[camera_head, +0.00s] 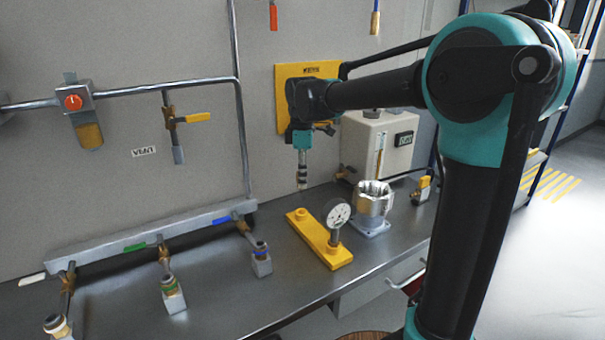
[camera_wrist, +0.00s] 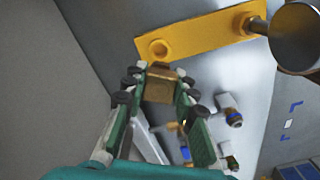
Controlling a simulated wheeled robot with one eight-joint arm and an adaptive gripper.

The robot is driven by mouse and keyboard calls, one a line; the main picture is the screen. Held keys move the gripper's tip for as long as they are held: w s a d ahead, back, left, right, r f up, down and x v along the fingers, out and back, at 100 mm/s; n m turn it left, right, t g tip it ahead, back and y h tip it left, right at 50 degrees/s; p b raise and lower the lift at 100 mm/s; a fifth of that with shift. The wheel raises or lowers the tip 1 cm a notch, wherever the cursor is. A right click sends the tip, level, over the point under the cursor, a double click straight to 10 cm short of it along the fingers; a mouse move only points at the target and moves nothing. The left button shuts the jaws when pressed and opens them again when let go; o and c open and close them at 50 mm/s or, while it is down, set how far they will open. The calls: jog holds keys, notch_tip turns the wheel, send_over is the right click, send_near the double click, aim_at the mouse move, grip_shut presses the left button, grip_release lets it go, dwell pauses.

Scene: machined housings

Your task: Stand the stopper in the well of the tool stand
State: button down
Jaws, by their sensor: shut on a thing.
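The tool stand is a yellow plate (camera_head: 316,240) on the bench, with a raised round well (camera_head: 300,214) at its left end. In the wrist view the yellow plate (camera_wrist: 205,37) lies beyond my fingertips, with the well (camera_wrist: 158,48) facing the camera and looking empty. My gripper (camera_head: 302,178) points down above the well end, apart from the stand. In the wrist view my green fingers are shut on a brownish, brass-like block, the stopper (camera_wrist: 160,84). The stopper appears just short of the well in that view. Its lower end is hard to make out in the head view.
A round dial gauge (camera_head: 337,214) stands upright at the stand's right end. A silver machined housing (camera_head: 373,203) is just behind it. A white box (camera_head: 378,143) stands at the back. The front of the bench is clear.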

aim_at(302, 192)
jog(key=shift+f, duration=0.15)
jog(key=shift+f, duration=2.75)
jog(key=shift+f, duration=1.7)
jog(key=c, duration=1.1)
grip_release()
jog(key=shift+c, duration=0.2)
notch_tip(302, 192, up, 12)
jog(key=shift+f, duration=0.1)
